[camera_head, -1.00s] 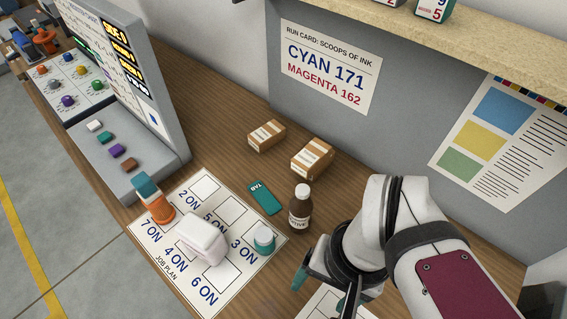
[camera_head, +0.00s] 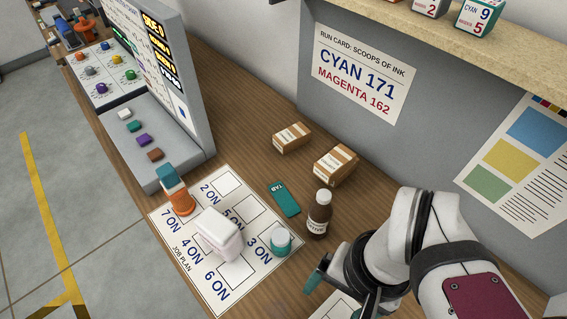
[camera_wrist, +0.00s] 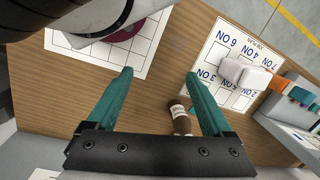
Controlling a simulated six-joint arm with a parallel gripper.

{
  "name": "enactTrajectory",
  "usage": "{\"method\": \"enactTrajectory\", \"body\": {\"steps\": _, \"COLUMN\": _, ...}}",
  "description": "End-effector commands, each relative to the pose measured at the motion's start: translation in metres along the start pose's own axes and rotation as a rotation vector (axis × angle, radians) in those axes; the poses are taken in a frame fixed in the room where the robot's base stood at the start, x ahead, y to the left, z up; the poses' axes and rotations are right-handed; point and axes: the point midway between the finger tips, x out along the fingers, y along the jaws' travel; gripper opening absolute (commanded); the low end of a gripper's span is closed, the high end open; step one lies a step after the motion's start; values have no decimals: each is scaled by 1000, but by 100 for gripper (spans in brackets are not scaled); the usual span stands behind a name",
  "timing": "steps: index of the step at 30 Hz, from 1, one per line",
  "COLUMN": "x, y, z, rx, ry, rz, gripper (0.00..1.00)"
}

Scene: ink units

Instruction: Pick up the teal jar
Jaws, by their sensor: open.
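The teal jar (camera_head: 281,243), a small white-lidded round jar with a teal body, stands upright on the job plan card beside the "3 ON" label. I cannot make it out in the wrist view, where a finger may cover it. My gripper (camera_wrist: 158,75) is open and empty, its two teal fingers spread above the table. In the head view one teal fingertip (camera_head: 313,281) shows to the lower right of the jar, apart from it; the other finger is mostly hidden by the wrist.
A brown bottle (camera_head: 319,213) stands close to the jar. A pale pink-white block (camera_head: 218,236) and an orange, teal-topped item (camera_head: 175,193) stand on the card (camera_head: 212,297). A teal tab (camera_head: 284,199) and cartons (camera_head: 335,167) lie behind. A console (camera_head: 160,140) is at left.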

Motion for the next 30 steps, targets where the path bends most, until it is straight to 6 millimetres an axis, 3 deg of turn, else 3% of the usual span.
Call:
{"method": "enactTrajectory", "body": {"steps": 8, "x": 1, "y": 0, "z": 0, "rx": -10, "ry": -3, "rz": 7, "gripper": 87}}
{"method": "enactTrajectory", "body": {"steps": 11, "x": 10, "y": 5, "z": 0, "rx": -167, "ry": -54, "rz": 120, "gripper": 87}}
{"method": "enactTrajectory", "body": {"steps": 14, "x": 27, "y": 14, "z": -8, "rx": -563, "ry": -149, "rz": 396, "gripper": 87}}
{"method": "enactTrajectory", "body": {"steps": 17, "x": 46, "y": 4, "z": -30, "rx": -1096, "ry": -224, "rz": 752, "gripper": 87}}
{"method": "enactTrajectory", "body": {"steps": 20, "x": 72, "y": -37, "z": -47, "rx": -1654, "ry": -258, "rz": 1134, "gripper": 87}}
{"method": "enactTrajectory", "body": {"steps": 21, "x": 85, "y": -58, "z": -48, "rx": -1858, "ry": -259, "rz": 1284, "gripper": 87}}
{"method": "enactTrajectory", "body": {"steps": 24, "x": 118, "y": -105, "z": -33, "rx": -2256, "ry": -238, "rz": 1605, "gripper": 87}}
{"method": "enactTrajectory", "body": {"steps": 28, "x": 146, "y": -136, "z": -11, "rx": -2518, "ry": -205, "rz": 1849, "gripper": 87}}
{"method": "enactTrajectory", "body": {"steps": 29, "x": 149, "y": -139, "z": -9, "rx": 2504, "ry": 197, "rz": -1846, "gripper": 87}}
{"method": "enactTrajectory", "body": {"steps": 30, "x": 153, "y": -141, "z": -11, "rx": 2479, "ry": 192, "rz": -1835, "gripper": 87}}
